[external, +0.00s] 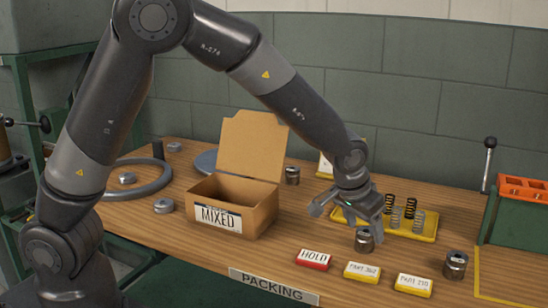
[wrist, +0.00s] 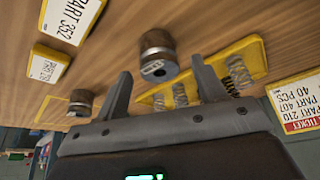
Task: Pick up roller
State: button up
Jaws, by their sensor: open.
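Several short metal cylinders that look like rollers stand on the wooden table. One roller (external: 364,241) stands just below my gripper (external: 352,212) in the external view. In the wrist view this roller (wrist: 158,52) has a brownish side and a grey end with a small label. It lies between the lines of the two fingers, just beyond the tips. My gripper (wrist: 161,75) is open and empty, with a finger on each side. A second roller (external: 456,264) stands to the right near the front edge, and it also shows in the wrist view (wrist: 80,102).
A yellow tray (external: 424,236) with several springs sits close behind my gripper. An open MIXED carton (external: 262,212) stands left.

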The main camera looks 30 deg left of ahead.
jog(key=shift+x, duration=1.35)
jog(key=shift+c, duration=0.2)
jog(key=c, duration=1.3)
jog(key=shift+r, duration=0.1)
